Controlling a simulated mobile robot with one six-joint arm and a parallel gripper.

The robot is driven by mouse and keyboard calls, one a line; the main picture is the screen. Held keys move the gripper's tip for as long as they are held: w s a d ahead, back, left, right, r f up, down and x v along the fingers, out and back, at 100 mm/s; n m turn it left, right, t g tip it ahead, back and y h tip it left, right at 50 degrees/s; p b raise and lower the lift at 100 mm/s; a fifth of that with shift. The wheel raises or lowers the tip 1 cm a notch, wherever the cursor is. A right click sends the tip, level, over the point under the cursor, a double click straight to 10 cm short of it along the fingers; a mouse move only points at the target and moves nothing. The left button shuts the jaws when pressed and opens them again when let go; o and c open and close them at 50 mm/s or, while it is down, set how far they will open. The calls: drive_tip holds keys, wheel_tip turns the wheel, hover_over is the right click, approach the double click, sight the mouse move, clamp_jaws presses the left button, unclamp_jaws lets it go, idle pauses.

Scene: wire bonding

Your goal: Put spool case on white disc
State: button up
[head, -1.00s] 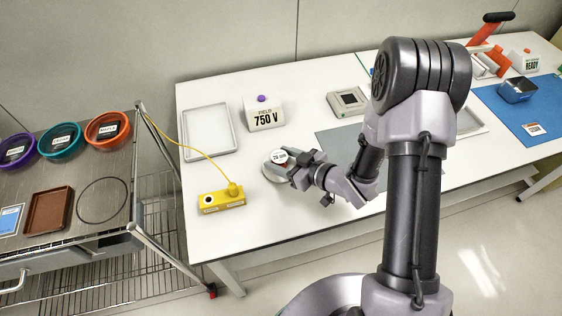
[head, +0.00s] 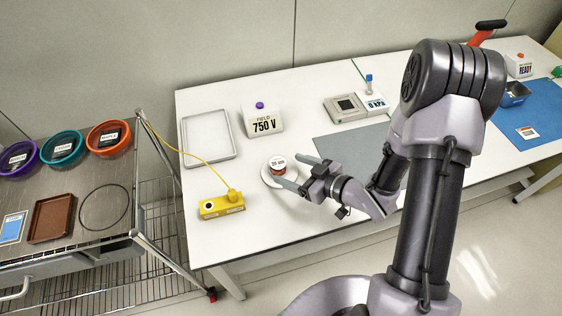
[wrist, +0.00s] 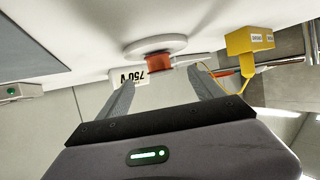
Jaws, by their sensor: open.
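The spool case (head: 277,164), a small red cylinder with a white labelled top, stands upright on the white disc (head: 284,184). In the wrist view the picture is upside down; there the orange-red spool case (wrist: 159,62) meets the white disc (wrist: 155,44). My gripper (head: 300,172) is open and empty, just to the right of the spool case. Its two fingers are spread apart in the wrist view (wrist: 163,88), with the spool case beyond their tips.
A yellow block (head: 221,206) with a cable stands left of the disc. Behind are an empty grey tray (head: 235,154), a 750 V box (head: 262,122) and a grey device (head: 343,108). The front of the white table (head: 240,245) is clear.

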drive_tip(key=p+v, duration=0.1)
drive_tip(key=v, duration=0.5)
drive_tip(key=shift+w+r, duration=0.1)
drive_tip(key=shift+r, duration=0.05)
drive_tip(key=shift+d+r, duration=0.15)
drive_tip(key=shift+d, duration=0.1)
drive_tip(key=w+d+r+m+h, duration=0.4)
drive_tip(key=d+r+m+h, duration=0.3)
drive_tip(key=d+r+h, duration=0.6)
drive_tip(key=s+a+r+m+g+y, duration=0.1)
drive_tip(key=s+a+r, duration=0.4)
drive_tip(key=s, duration=0.5)
drive_tip(key=s+a+r+m+g+y, duration=0.2)
drive_tip(key=s+a+r+m, duration=0.4)
drive_tip(key=s, duration=0.4)
drive_tip(key=shift+s+a+y, duration=0.25)
drive_tip(key=shift+s+y, duration=0.1)
drive_tip(key=shift+y, duration=0.45)
drive_tip(key=shift+c, duration=0.5)
